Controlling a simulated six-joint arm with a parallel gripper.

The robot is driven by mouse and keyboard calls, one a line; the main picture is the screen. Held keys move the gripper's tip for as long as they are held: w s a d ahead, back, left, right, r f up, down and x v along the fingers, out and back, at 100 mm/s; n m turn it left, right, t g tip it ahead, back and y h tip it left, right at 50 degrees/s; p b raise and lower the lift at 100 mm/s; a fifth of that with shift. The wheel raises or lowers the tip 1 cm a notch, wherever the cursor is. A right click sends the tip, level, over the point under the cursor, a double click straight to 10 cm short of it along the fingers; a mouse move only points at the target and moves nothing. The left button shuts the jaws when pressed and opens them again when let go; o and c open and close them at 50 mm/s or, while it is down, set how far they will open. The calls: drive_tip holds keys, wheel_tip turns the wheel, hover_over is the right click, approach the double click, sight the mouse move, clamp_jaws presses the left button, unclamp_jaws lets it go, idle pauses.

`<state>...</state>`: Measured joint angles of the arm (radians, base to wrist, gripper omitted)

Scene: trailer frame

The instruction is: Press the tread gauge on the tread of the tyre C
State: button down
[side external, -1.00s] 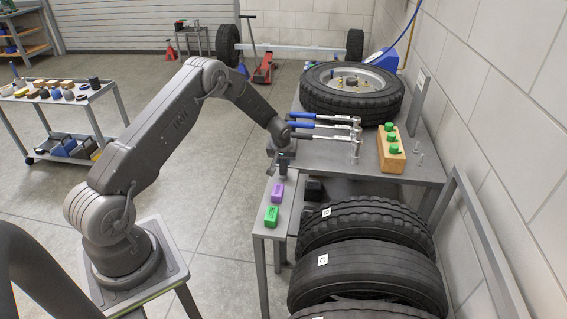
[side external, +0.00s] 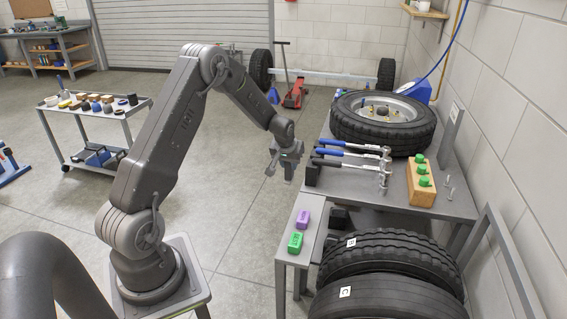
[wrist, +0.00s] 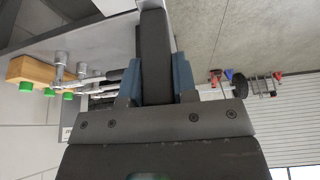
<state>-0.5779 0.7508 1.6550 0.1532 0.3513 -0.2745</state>
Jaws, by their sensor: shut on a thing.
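My gripper (side external: 287,172) is raised in the air beyond the far end of the narrow shelf. Black tyres stand in a row at the lower right. The nearer tyre (side external: 395,300) carries a white label (side external: 345,292) that seems to read C. The tyre behind it (side external: 400,250) has a label (side external: 351,242) too small to read. My gripper is well away from both.
A purple block (side external: 303,219) and a green block (side external: 295,242) lie on the narrow shelf (side external: 313,205). The bench (side external: 440,195) holds blue-handled tools (side external: 340,152), a wooden block with green pieces (side external: 420,185) and a flat-lying tyre (side external: 375,130). A metal rail (side external: 520,250) runs at right.

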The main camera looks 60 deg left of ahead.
drive_tip(key=w+d+f+m+t+h, duration=0.1)
drive_tip(key=w+d+m, duration=0.35)
drive_tip(key=d, duration=1.25)
drive_tip(key=w+d+f+m+h, duration=0.15)
drive_tip(key=w+d, duration=0.55)
drive_tip(key=d, duration=1)
drive_tip(key=s+d+f+m, duration=0.2)
drive_tip(key=d, duration=1.1)
drive_tip(key=shift+s+d+f, duration=0.1)
drive_tip(key=shift+f, duration=1.1)
drive_tip(key=shift+s+d+f, duration=0.1)
drive_tip(key=shift+f, duration=1.1)
drive_tip(key=shift+f, duration=0.75)
wheel_tip(320, 180, up, 6)
drive_tip(key=shift+r, duration=0.1)
